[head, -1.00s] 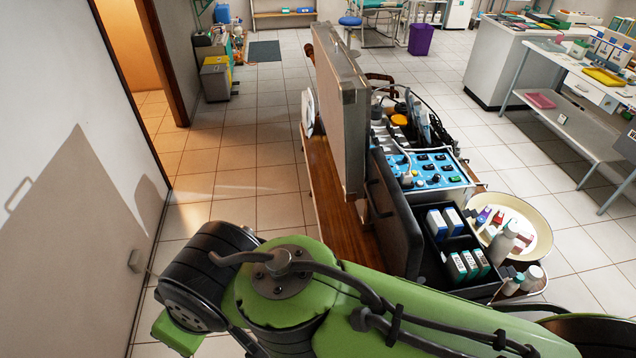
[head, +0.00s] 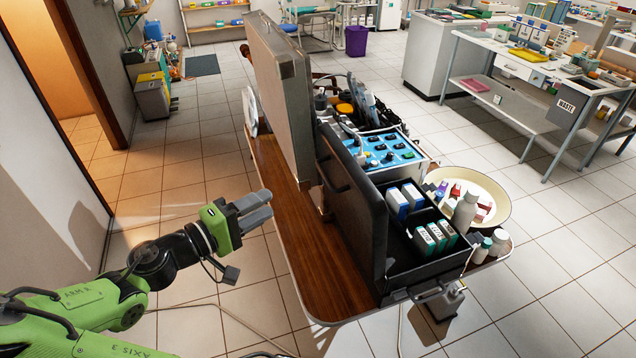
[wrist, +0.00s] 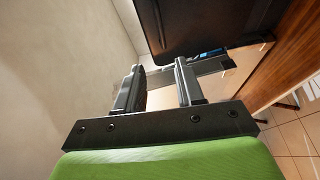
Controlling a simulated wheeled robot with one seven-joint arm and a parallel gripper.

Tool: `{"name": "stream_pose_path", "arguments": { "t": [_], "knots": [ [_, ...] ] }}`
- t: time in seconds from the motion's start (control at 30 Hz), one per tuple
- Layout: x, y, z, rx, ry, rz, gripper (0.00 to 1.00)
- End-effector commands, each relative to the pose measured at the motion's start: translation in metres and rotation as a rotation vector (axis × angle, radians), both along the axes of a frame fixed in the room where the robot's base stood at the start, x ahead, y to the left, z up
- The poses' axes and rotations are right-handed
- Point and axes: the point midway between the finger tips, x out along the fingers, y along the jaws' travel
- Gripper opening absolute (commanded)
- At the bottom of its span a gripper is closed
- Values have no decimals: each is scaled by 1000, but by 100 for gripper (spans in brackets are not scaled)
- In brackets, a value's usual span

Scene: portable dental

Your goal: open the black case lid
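The black case (head: 447,262) sits on the near end of the wooden table and holds several small white boxes. Its black lid (head: 352,205) stands up steeply along the case's left side, so the inside shows from above. A handle is on the lid's outer, left face. My gripper (head: 256,211) is left of the table, apart from the lid and empty. In the wrist view my gripper (wrist: 160,82) has its two fingers apart with a gap between them. A dark panel, apparently the lid (wrist: 210,25), lies beyond the fingers at upper right.
The wooden table (head: 325,283) has a bare strip left of the lid. A tall upright metal-edged case (head: 281,95), a blue control box (head: 385,150), a cream basin (head: 492,197) and bottles (head: 466,211) stand around the black case. Floor left of the table is open.

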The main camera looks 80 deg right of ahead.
Motion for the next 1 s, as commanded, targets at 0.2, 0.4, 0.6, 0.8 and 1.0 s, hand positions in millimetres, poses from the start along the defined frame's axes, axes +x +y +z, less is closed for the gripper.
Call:
{"name": "stream_pose_path", "arguments": {
  "t": [0.2, 0.4, 0.6, 0.8, 1.0],
  "knots": [
    [-30, -36, -3, 5, -3, -12, 38],
    [-61, -76, -6, 6, -3, -11, 38],
    [-85, -110, -8, 8, -4, -7, 38],
    [-93, -122, -9, 9, -4, -4, 38],
    [-93, -122, -9, 9, -4, -4, 38]
  ]
}}
